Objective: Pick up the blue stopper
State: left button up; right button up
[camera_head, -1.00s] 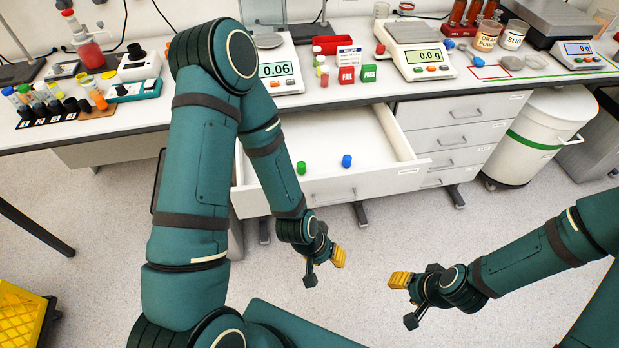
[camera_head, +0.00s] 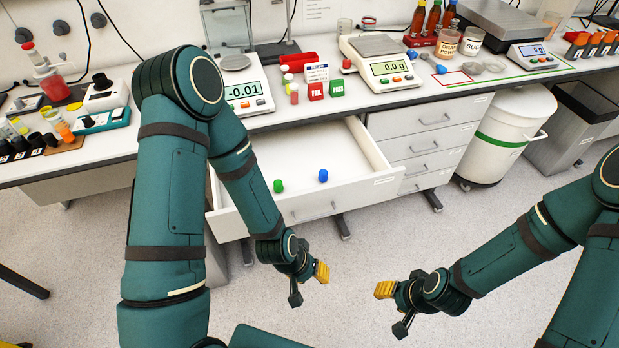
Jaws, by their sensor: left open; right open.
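A blue stopper (camera_head: 323,175) sits in the open drawer (camera_head: 374,180), near its front wall. A green stopper (camera_head: 278,186) is in the drawer to its left. Two more small blue pieces lie on the bench, one (camera_head: 411,54) behind the right scale's corner and one (camera_head: 441,69) by the red-outlined card. My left gripper (camera_head: 308,286) is open and empty, in front of and below the drawer, apart from the stopper. My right gripper (camera_head: 392,311) is open and empty over the floor, further right.
The bench carries a left scale (camera_head: 244,95), a right scale (camera_head: 388,70), a red tray (camera_head: 297,62), and red and green boxes (camera_head: 337,88). A white bin (camera_head: 503,135) stands right of the drawer unit. My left arm covers the drawer's left side. Floor before the drawer is clear.

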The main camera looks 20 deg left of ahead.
aim_at(322, 177)
jog(key=i+l+u, duration=0.1)
jog(key=i+l, duration=0.5)
jog(key=l, duration=0.15)
jog(key=i+l+u, duration=0.15)
jog(key=i+l, duration=0.15)
jog(key=l+u, duration=0.15)
jog(key=u, duration=1.45)
jog(key=i+u, duration=0.35)
jog(key=i, duration=0.15)
